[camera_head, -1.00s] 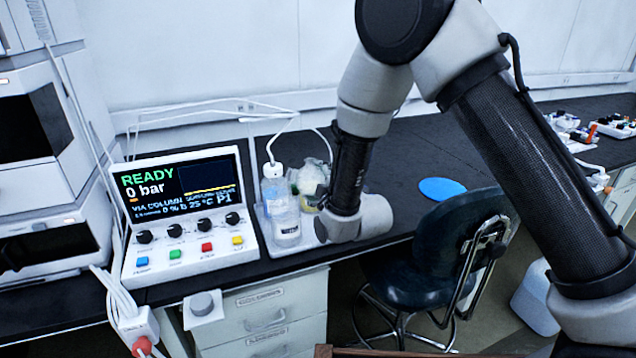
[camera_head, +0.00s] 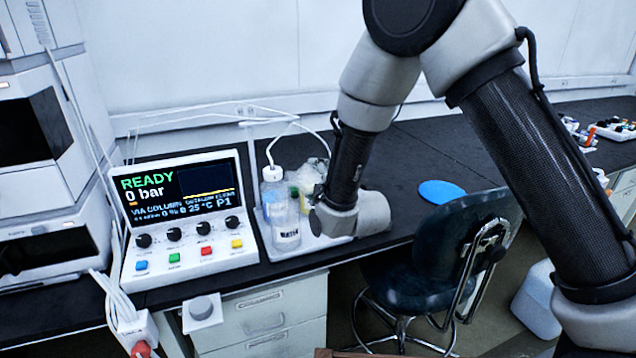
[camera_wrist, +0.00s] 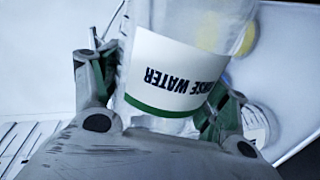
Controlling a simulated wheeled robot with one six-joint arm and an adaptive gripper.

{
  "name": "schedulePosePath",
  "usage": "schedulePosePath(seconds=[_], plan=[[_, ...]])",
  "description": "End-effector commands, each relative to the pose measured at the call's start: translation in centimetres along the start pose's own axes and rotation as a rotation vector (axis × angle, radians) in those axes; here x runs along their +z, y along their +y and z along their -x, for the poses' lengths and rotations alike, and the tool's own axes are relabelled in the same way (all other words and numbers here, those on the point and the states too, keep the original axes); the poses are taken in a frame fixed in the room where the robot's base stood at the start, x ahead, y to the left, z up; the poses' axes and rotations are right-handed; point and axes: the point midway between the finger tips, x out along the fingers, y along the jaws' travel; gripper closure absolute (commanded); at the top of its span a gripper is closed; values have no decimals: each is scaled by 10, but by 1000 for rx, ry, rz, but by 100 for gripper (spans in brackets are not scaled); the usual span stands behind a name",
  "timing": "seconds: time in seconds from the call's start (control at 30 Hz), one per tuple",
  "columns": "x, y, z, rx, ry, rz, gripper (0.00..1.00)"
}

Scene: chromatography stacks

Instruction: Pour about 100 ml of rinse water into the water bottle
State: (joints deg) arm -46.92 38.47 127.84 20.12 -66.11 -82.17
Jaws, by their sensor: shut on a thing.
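In the wrist view my gripper (camera_wrist: 160,105) is shut on a translucent container, the rinse water (camera_wrist: 192,70). Its white label reads "RINSE WATER" upside down in the picture and has a green band. In the head view my gripper is mostly hidden behind my wrist, beside the bottles. A hazy, clear shape there (camera_head: 312,172) looks like the held container, seemingly tilted. A clear bottle labelled "WATER" (camera_head: 286,236) stands on the tray's front part, just left of my wrist. The liquid level and any stream cannot be made out.
A bottle with a white cap and tubing (camera_head: 272,174) stands behind the labelled bottle. The pale tray (camera_head: 283,268) lies beside the control panel (camera_head: 187,215). A blue disc (camera_head: 441,191) lies on open bench to the right. A chair (camera_head: 445,245) stands in front.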

Motion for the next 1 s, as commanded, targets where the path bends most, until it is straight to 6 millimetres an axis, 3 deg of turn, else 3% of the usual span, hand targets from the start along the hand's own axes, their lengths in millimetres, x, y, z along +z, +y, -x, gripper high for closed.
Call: schedulePosePath(seconds=[1.0], plan=[[-2,9,1,3,-19,96,75]])
